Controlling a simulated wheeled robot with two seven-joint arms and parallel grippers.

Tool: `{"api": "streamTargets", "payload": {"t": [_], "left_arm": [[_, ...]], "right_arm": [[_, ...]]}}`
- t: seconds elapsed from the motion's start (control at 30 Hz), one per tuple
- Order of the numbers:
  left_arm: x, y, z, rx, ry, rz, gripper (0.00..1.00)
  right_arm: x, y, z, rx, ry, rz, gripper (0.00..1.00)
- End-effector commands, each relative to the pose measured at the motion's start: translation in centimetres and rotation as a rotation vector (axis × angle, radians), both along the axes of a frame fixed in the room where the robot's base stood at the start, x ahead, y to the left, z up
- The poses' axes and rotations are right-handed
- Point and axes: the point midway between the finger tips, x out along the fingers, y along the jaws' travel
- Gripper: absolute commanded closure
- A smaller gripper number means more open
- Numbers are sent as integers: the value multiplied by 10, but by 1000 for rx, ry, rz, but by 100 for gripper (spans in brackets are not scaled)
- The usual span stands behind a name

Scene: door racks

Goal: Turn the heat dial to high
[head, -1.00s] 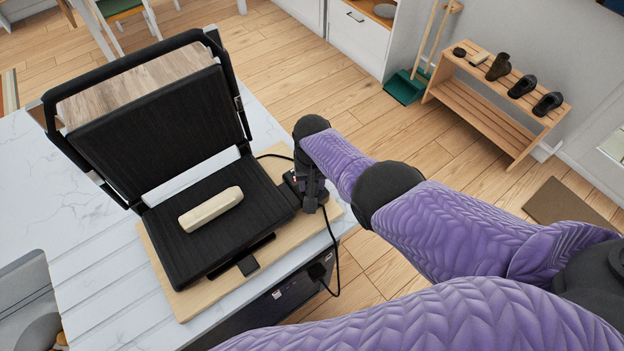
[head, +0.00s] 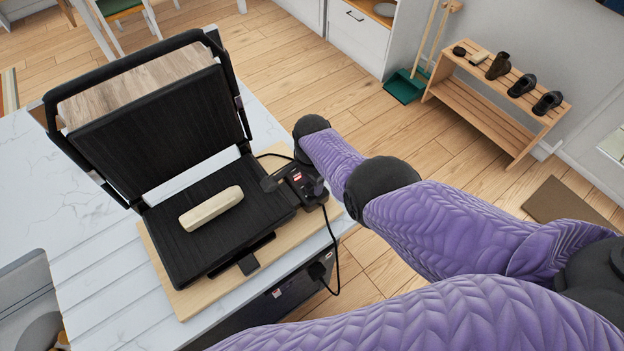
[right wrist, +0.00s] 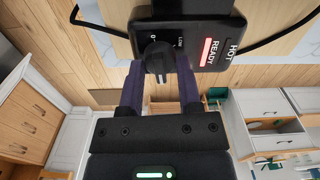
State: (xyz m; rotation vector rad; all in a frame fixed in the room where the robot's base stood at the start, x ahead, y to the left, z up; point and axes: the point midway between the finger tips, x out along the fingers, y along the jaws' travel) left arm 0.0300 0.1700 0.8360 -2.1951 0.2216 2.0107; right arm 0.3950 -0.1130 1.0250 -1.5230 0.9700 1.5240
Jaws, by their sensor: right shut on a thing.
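The contact grill (head: 140,130) stands open on a wooden board on the counter. Its black control box (head: 301,176) sits at the right side of the lower plate and also shows in the right wrist view (right wrist: 222,22). The box bears a round black heat dial (right wrist: 157,56), with "0" and "LOW" printed beside it; no high mark shows. A red patch lies next to "READY" and "HOT". My right gripper (right wrist: 160,72) has a finger on each side of the dial and is shut on it. In the head view my right gripper (head: 314,187) is partly unclear against the box. My left gripper is not in view.
A pale oblong bread piece (head: 211,208) lies on the lower plate. A black cord (head: 337,250) hangs from the box over the counter edge.

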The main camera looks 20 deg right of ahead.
Motion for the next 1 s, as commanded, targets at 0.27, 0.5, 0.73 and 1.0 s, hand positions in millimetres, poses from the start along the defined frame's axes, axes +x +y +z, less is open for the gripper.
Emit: {"api": "streamTargets", "payload": {"t": [0.27,0.5,0.73,1.0], "left_arm": [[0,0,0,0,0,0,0],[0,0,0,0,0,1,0],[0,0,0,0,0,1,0],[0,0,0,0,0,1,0]], "right_arm": [[1,0,1,1,-3,-200,100],[1,0,1,1,-4,-311,100],[1,0,1,1,-4,-357,100],[1,0,1,0,-3,-368,100]]}}
